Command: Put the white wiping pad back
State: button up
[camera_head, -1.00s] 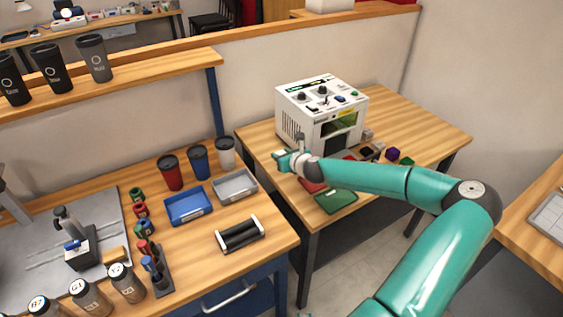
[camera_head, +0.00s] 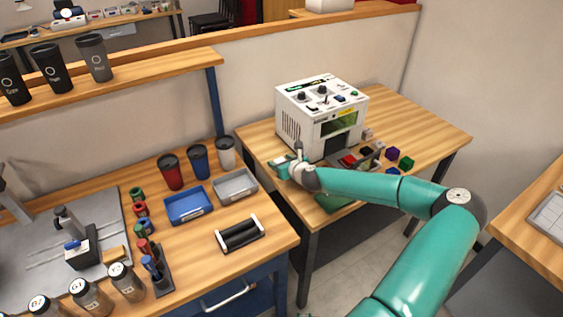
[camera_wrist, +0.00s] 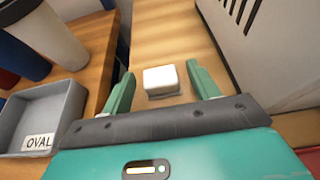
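The white wiping pad (camera_wrist: 161,80) shows in the wrist view as a small white block with a grey strip along its near lower edge. It is over the wooden tabletop, beside the white machine. My gripper (camera_wrist: 162,89) is open, with one green finger on each side of the pad and a visible gap to both. In the head view my gripper (camera_head: 283,168) is low at the left edge of the machine table; I cannot make out the pad there.
The white laser machine (camera_head: 322,115) stands just behind my gripper. A grey tray (camera_head: 234,187) labelled OVAL, a blue tray (camera_head: 188,206) and several cups are on the left bench. Coloured blocks (camera_head: 393,153) lie right of the machine. A green pad (camera_head: 333,203) is partly under my arm.

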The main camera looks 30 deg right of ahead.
jog(key=shift+r, duration=0.2)
jog(key=v, duration=1.1)
jog(key=shift+s, duration=0.25)
jog(key=shift+s+r, duration=0.1)
jog(key=shift+s, duration=0.15)
